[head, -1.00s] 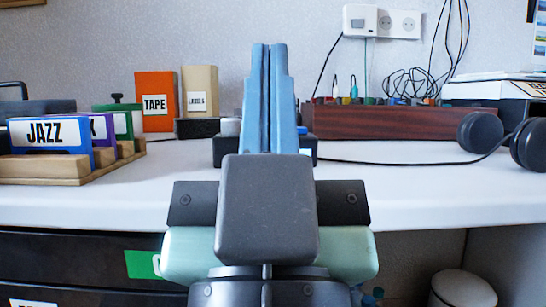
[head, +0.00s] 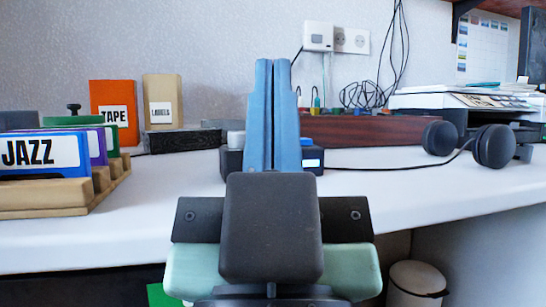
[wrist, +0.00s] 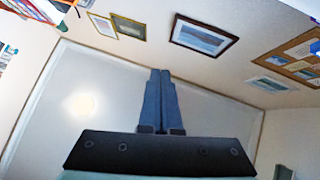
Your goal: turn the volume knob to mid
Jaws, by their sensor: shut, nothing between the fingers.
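My gripper (head: 272,64) stands upright in the middle of the head view, its two blue fingers together and nothing between them. Behind the fingers, on the white desk, sits a small black device (head: 312,149) with a lit display (head: 312,163) and a pale grey piece (head: 236,139) on its top left. My fingers hide the middle of this device. I cannot make out a volume knob or its setting. In the wrist view the closed fingers (wrist: 160,72) point up toward the wall and ceiling; the device does not show there.
A wooden rack with a JAZZ divider (head: 40,152) stands at left on the desk (head: 400,190). A brown wooden unit (head: 375,131), headphones (head: 493,146) and a cable lie right. A bin (head: 418,278) stands below.

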